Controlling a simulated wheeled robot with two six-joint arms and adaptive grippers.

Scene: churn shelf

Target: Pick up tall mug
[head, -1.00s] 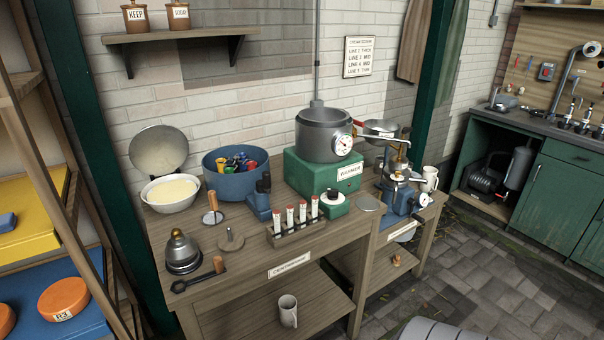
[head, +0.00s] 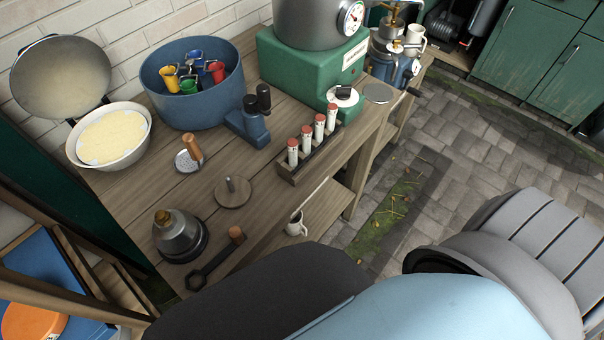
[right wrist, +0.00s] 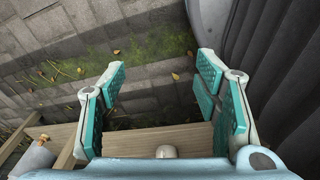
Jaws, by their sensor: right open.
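A white mug (head: 297,224) stands on the lower shelf of the wooden bench, partly hidden under the bench top. A second white mug (head: 415,37) stands at the far right end of the bench, beside the metal apparatus. I cannot tell from their shapes which is the tall one. My right gripper (right wrist: 162,78) is open and empty in the right wrist view, above the paving. A small cream rounded thing (right wrist: 166,151) shows low between its fingers; I cannot tell what it is. My left gripper is not in view.
The bench top (head: 140,185) holds a blue tub (head: 195,105), a white bowl (head: 112,138), a rack of tubes (head: 310,155) and a green box (head: 300,65). The bench's wooden edge (right wrist: 130,140) crosses the right wrist view. Mossy paving (head: 430,180) lies open to the right.

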